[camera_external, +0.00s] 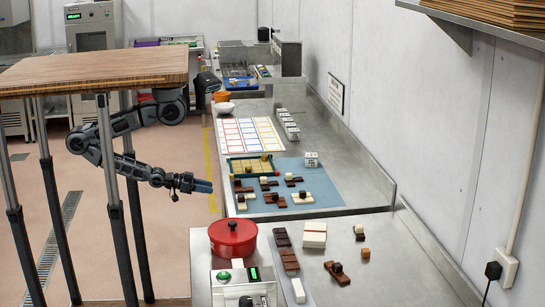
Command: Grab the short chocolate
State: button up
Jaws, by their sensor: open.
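My gripper (202,186) is at the left edge of the far steel counter, beside the blue mat (325,188). It is open and I see nothing between its fingers. Several small brown and cream chocolate pieces lie on the mat, some stacked on flat bars, such as a dark piece (269,198) and a cream-topped piece (301,198). On the near counter are a dark bar (282,238), a brown bar with a dark piece on it (337,272) and a small caramel-brown cube (365,253). Which one is the short chocolate I cannot tell at this size.
A red lidded pot (233,240) stands at the near counter's left, behind a scale (241,285). A green-framed tray (253,167) borders the mat. A gridded white sheet (248,135) lies farther back. A wooden-topped table (95,70) stands left, partly hiding my arm.

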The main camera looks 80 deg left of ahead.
jog(key=o, duration=0.3)
dwell(0.4)
